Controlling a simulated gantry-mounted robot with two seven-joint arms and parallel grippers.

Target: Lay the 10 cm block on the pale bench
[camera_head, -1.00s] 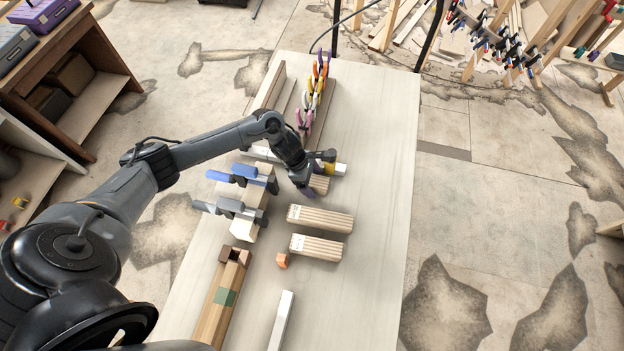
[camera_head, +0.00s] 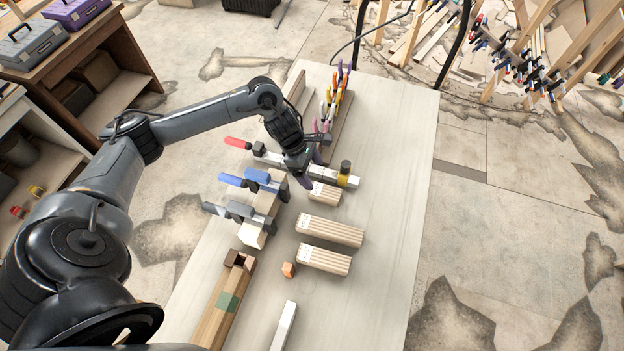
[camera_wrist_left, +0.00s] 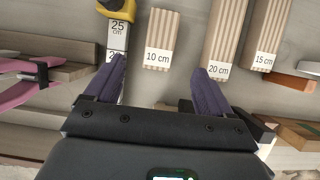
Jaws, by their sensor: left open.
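The 10 cm block (camera_head: 325,194) is a short, ribbed wooden block lying on the pale bench (camera_head: 385,150). In the left wrist view its labelled end (camera_wrist_left: 158,57) faces me, and the block (camera_wrist_left: 162,30) lies ahead, between the lines of the two fingers. My left gripper (camera_head: 308,175) is just left of and beyond the block in the head view. Its purple fingers (camera_wrist_left: 159,68) are spread and hold nothing. Whether a finger touches the block is hard to tell. My right gripper is out of view.
The 20 cm block (camera_head: 330,231) and 15 cm block (camera_head: 324,261) lie nearer. Coloured clamps (camera_head: 335,100) stand beyond. The bench's right side is clear.

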